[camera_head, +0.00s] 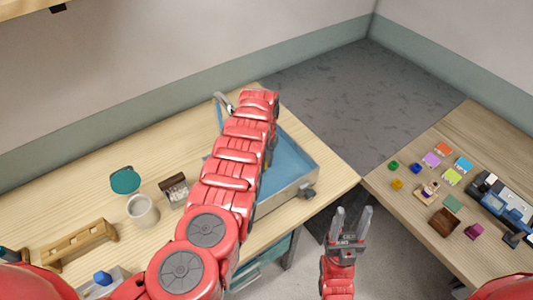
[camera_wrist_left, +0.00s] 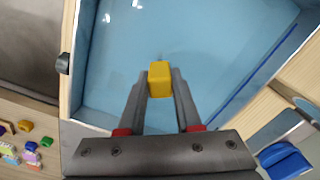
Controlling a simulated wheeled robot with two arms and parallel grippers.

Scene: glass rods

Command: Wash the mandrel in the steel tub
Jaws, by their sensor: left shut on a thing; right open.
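The steel tub (camera_head: 290,193) stands on the wooden bench and holds blue water. My left arm lies across it in the head view and hides much of it. In the left wrist view, my left gripper (camera_wrist_left: 160,85) is shut on the yellow block-shaped end of the mandrel (camera_wrist_left: 160,76). The gripper is over the tub's blue interior, and the tub's rim (camera_wrist_left: 69,62) shows at the left. The rest of the mandrel is hidden, so I cannot tell how deep it reaches. My right gripper (camera_head: 351,226) is open and empty, low in front of the gap between the tables.
Left of the tub are a small dark-fronted box (camera_head: 174,190), a pale cup (camera_head: 142,210), a teal disc (camera_head: 125,180) and a wooden rack (camera_head: 78,243). The right table (camera_head: 470,130) holds several small coloured blocks. Floor shows between the tables.

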